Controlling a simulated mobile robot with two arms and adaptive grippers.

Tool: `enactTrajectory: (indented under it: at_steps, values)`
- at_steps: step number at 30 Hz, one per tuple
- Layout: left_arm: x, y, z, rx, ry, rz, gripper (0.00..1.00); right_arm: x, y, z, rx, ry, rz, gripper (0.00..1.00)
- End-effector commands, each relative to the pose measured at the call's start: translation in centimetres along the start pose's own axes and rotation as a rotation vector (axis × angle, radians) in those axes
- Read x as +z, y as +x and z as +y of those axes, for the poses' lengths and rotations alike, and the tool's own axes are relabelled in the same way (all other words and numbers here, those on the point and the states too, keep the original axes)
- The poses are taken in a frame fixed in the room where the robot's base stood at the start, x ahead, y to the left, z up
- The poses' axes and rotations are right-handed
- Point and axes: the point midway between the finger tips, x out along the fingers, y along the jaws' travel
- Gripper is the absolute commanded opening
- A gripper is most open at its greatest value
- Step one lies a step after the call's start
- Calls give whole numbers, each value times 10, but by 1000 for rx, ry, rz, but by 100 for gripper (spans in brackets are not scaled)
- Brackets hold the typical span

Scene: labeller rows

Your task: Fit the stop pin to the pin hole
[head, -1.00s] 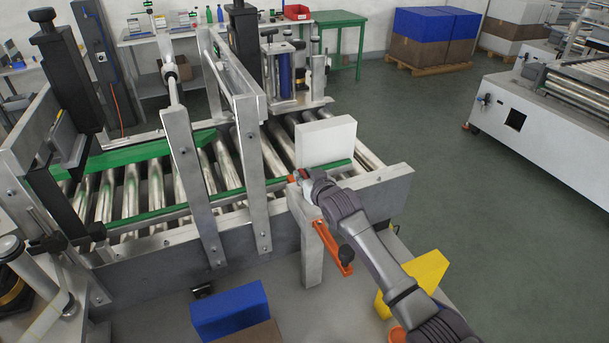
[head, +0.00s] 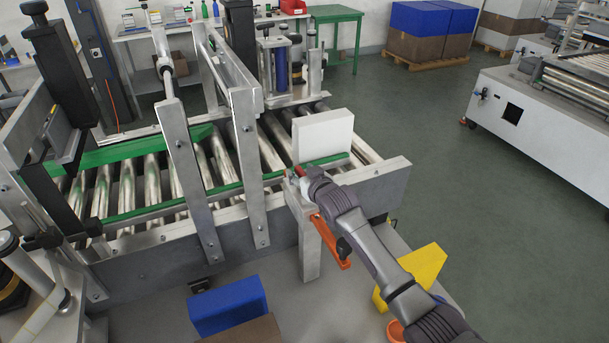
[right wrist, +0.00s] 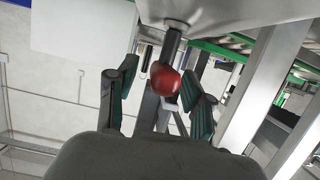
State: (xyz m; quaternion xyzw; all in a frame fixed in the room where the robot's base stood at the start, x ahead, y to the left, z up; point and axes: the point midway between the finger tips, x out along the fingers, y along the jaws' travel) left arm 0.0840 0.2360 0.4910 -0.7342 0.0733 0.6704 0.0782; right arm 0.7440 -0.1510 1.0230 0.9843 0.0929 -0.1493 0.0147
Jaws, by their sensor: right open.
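The stop pin (right wrist: 165,79) shows in the right wrist view as a red ball knob on a dark stem. Its stem runs up to a round collar (right wrist: 176,24) on a pale metal part, where the pin hole would be. The hole itself is hidden and I cannot tell how deep the stem sits. My right gripper (right wrist: 158,72) is open, with one teal-padded finger on each side of the knob and visible gaps. In the head view my right gripper (head: 299,178) is at the post by the conveyor's near side rail. My left gripper is not in view.
A white box (head: 323,138) stands on the roller conveyor (head: 125,190) just behind the gripper. An orange bar (head: 328,243) slopes down beside the grey post. A blue box (head: 228,305) and a yellow piece (head: 425,265) are lower down. Open floor (head: 440,130) lies to the right.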

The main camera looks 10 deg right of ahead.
Motion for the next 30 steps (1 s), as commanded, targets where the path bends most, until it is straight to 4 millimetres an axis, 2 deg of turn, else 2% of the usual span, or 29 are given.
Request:
enactTrajectory:
  at_steps: [5, 15, 19, 24, 30]
  values:
    - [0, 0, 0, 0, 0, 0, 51, 1, -15, 0, 0, 0, 1, 51]
    - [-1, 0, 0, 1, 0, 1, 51, 1, -82, 1, 1, -1, 0, 51]
    - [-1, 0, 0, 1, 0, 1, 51, 1, -103, 0, 1, 0, 0, 51]
    - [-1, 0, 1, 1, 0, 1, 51, 1, -117, 0, 0, 0, 0, 51]
    - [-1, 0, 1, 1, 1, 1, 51, 0, -120, 0, 0, 0, 1, 51]
